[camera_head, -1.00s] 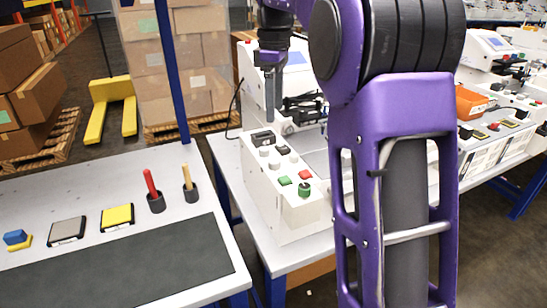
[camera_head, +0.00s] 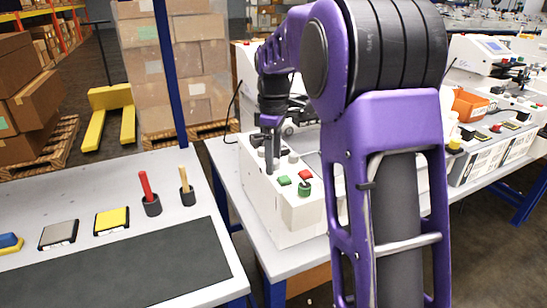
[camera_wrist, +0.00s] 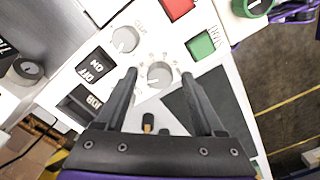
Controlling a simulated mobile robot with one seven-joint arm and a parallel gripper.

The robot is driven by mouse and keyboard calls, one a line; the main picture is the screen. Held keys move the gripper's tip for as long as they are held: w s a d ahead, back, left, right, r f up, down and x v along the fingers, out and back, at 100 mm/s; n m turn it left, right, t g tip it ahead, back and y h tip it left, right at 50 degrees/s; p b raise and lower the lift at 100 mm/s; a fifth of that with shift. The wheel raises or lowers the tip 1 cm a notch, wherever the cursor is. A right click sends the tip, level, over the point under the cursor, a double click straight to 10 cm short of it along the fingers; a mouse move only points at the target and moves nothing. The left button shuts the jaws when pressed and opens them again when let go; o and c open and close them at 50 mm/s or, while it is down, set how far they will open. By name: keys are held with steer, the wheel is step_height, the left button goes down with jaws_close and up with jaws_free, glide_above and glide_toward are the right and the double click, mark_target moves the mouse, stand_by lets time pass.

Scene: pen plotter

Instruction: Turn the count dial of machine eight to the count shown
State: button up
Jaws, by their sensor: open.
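The machine's white control box (camera_head: 290,222) stands on the table in the middle of the head view. In the wrist view a grey round dial (camera_wrist: 159,74) with small marks around it sits between my fingertips. Its setting and the machine's number are not readable. A second grey dial (camera_wrist: 124,39) is up and to the left, with blurred lettering above it. My gripper (camera_wrist: 160,73) is open, with one finger on each side of the first dial. Whether the fingers touch it I cannot tell. In the head view my gripper (camera_head: 272,155) hides part of the panel.
A green button (camera_wrist: 200,46), a red button (camera_wrist: 178,7) and a green knob (camera_wrist: 252,4) lie beyond the dials. An on/off rocker switch (camera_wrist: 95,65) is at left. A side table (camera_head: 210,268) holds a red-handled tool (camera_head: 147,186) and coloured blocks.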

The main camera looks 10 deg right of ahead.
jaws_close()
steer(key=shift+r+m+p, duration=0.1)
steer(key=shift+m+p, duration=0.2)
steer(key=shift+p, duration=0.05)
steer(key=m+p, duration=0.2)
steer(key=shift+r+m, duration=0.1)
steer(key=shift+m, duration=0.2)
steer(key=m+p, duration=0.2)
steer(key=m, duration=0.2)
steer(key=shift+m+p, duration=0.3)
steer(key=shift+p, duration=0.05)
steer(key=m+p, duration=0.2)
steer(key=m, duration=0.2)
steer(key=shift+m+p, duration=0.7)
steer(key=shift+m, duration=1.2)
